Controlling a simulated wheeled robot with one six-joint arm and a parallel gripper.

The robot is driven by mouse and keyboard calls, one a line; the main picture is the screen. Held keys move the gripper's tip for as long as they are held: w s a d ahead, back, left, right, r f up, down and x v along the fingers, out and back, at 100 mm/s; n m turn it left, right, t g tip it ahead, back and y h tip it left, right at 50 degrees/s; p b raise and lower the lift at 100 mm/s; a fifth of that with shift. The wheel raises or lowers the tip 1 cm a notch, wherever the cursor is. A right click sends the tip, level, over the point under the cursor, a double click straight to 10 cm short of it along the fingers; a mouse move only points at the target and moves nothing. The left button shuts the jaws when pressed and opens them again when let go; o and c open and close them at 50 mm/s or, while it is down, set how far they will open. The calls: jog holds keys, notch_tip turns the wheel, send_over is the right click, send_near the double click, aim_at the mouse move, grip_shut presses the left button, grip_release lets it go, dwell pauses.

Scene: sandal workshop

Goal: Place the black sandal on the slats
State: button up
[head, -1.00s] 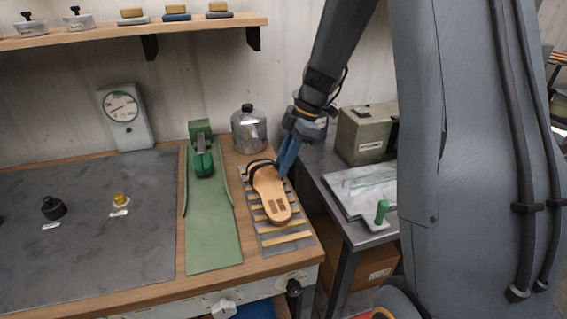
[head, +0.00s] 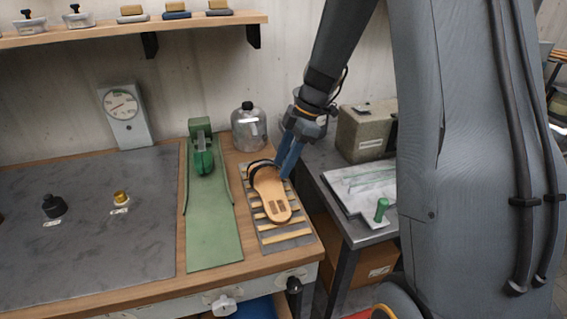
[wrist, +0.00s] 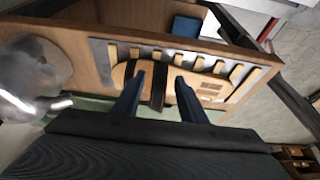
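The black sandal (head: 271,196) has a tan sole and a black strap (head: 260,167). It lies sole-down along the slats (head: 293,234), strap end toward the back. In the wrist view the sandal (wrist: 208,88) lies across several pale slats (wrist: 238,73). My gripper (head: 283,177) is open at the right edge of the sandal, near its strap end. In the wrist view my fingers (wrist: 158,82) stand apart, with the black strap seen between them and nothing gripped. I cannot tell whether a finger touches the sandal.
A green strip (head: 214,235) with a green tool (head: 202,157) lies left of the slats. A metal canister (head: 249,132) stands behind. A grey mat (head: 95,235) covers the bench's left. A side table with a grey box (head: 365,135) and green-handled tool (head: 381,209) is at right.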

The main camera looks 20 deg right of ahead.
jog(key=b+v, duration=0.3)
jog(key=v, duration=0.8)
jog(key=s+a+f+m+h, duration=0.1)
jog(key=s+f+m, duration=0.3)
jog(key=s+m, duration=0.2)
jog(key=s+a+f+m+h, duration=0.2)
jog(key=s+f+m, duration=0.2)
jog(key=s+m, duration=0.2)
jog(key=s+a+f+m+t+h, duration=0.1)
jog(key=s+f+m, duration=0.4)
jog(key=s+m, duration=0.1)
jog(key=shift+s+a+h, duration=0.25)
jog(key=shift+s+h, duration=0.05)
jog(key=shift+s, duration=0.25)
